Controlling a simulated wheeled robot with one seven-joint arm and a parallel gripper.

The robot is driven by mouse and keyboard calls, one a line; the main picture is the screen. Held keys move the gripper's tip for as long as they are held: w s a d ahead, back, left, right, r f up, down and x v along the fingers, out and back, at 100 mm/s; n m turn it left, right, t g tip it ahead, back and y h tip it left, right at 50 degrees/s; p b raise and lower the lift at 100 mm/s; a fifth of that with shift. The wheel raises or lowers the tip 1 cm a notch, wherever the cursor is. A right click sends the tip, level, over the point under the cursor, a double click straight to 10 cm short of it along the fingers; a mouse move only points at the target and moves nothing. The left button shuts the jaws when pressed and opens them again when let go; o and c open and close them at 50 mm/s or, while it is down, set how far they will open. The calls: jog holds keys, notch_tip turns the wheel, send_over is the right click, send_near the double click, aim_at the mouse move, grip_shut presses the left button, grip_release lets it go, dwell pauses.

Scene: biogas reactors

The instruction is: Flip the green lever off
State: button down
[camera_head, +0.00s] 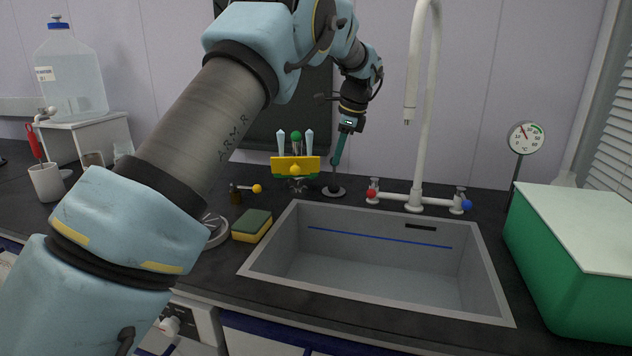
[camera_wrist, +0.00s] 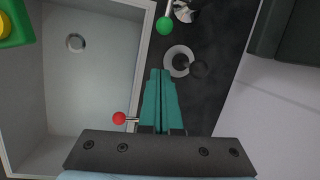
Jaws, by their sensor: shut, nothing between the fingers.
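The green lever's round knob (camera_head: 296,135) shows in the head view just above a yellow bar. In the wrist view the green knob (camera_wrist: 165,25) is at the top, beside a shiny metal fitting. My gripper (camera_head: 335,162) points down behind the sink, right of the green knob. In the wrist view its teal fingers (camera_wrist: 160,72) are together and empty. They are apart from the green knob, with the tips over a round metal base (camera_wrist: 179,60). The lever's lower part is hidden by the yellow bar in the head view.
The yellow bar (camera_head: 309,163) has a yellow ball in front. A tall white faucet (camera_head: 421,130) with a red knob (camera_head: 371,194) and a blue knob (camera_head: 467,204) stands right of my gripper. The sink (camera_head: 375,281) is empty. A sponge (camera_head: 252,226) lies left of it.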

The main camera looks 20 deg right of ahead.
jog(key=shift+d, duration=0.15)
jog(key=p+x, duration=0.2)
jog(key=x, duration=0.8)
jog(key=shift+w+a+r+p, duration=0.15)
jog(key=shift+a+r+p, duration=0.2)
jog(key=shift+r, duration=0.25)
jog(key=shift+w+a+r+p, duration=0.2)
jog(key=shift+a+r, duration=0.25)
jog(key=shift+r, duration=0.15)
jog(key=shift+w+a+r, duration=0.1)
jog(key=shift+a+r, duration=0.3)
jog(key=shift+r, duration=0.1)
